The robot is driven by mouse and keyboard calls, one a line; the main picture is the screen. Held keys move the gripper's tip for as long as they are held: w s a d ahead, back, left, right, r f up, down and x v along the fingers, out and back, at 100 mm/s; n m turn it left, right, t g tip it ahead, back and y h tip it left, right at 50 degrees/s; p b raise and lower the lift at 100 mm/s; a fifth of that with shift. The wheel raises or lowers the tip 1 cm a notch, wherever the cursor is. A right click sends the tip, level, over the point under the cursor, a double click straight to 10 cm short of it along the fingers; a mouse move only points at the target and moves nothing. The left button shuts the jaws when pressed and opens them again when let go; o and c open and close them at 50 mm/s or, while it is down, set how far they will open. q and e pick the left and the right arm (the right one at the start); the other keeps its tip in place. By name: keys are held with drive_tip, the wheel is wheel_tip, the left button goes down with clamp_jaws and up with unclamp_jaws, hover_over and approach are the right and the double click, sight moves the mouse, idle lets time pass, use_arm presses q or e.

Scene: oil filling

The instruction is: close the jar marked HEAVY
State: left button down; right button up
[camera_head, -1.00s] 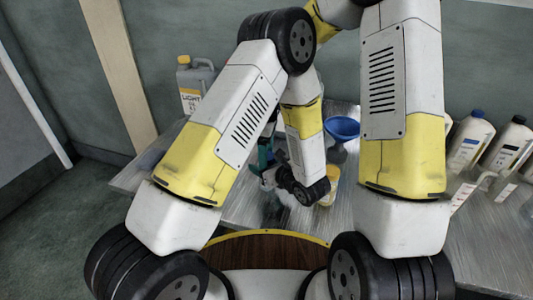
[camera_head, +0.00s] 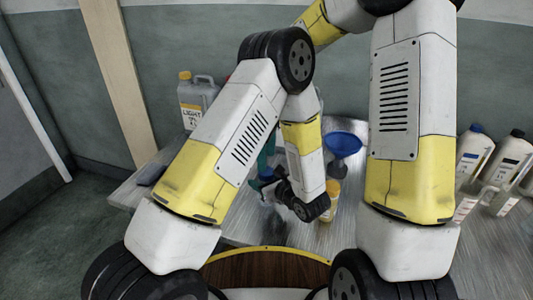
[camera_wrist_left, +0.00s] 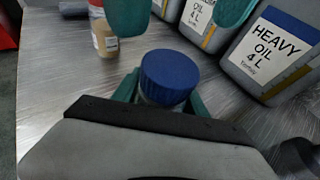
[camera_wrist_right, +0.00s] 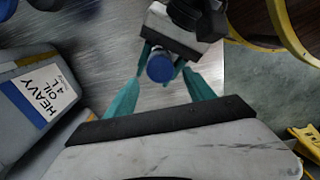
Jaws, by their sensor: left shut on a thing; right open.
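A round blue lid (camera_wrist_left: 169,77) shows in the left wrist view with a pale jar body partly visible under it; no label on that body shows. My left gripper (camera_wrist_left: 163,95) is shut on this jar, a finger on each side. The blue lid also shows in the right wrist view (camera_wrist_right: 160,66). My right gripper (camera_wrist_right: 163,80) is open, its teal fingers apart on either side of the lid; contact cannot be told. A grey jug with the HEAVY OIL label (camera_wrist_left: 270,50) stands beyond to the right. In the head view my arms mostly hide the grippers.
A blue funnel (camera_head: 343,145) and a yellow-topped container (camera_head: 331,200) are near my grippers. The LIGHT jug (camera_head: 197,97) stands at the back left. Several white bottles (camera_head: 474,150) stand at the right. A small labelled jar (camera_wrist_left: 104,38) is near the held jar. Bare metal table (camera_wrist_left: 60,80) lies at left.

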wheel_tip(320, 180, up, 3)
drive_tip(key=m, duration=0.4)
drive_tip(key=shift+f, duration=0.15)
drive_tip(key=shift+f, duration=4)
clamp_jaws()
drive_tip(key=m, duration=0.3)
drive_tip(key=shift+m, duration=0.3)
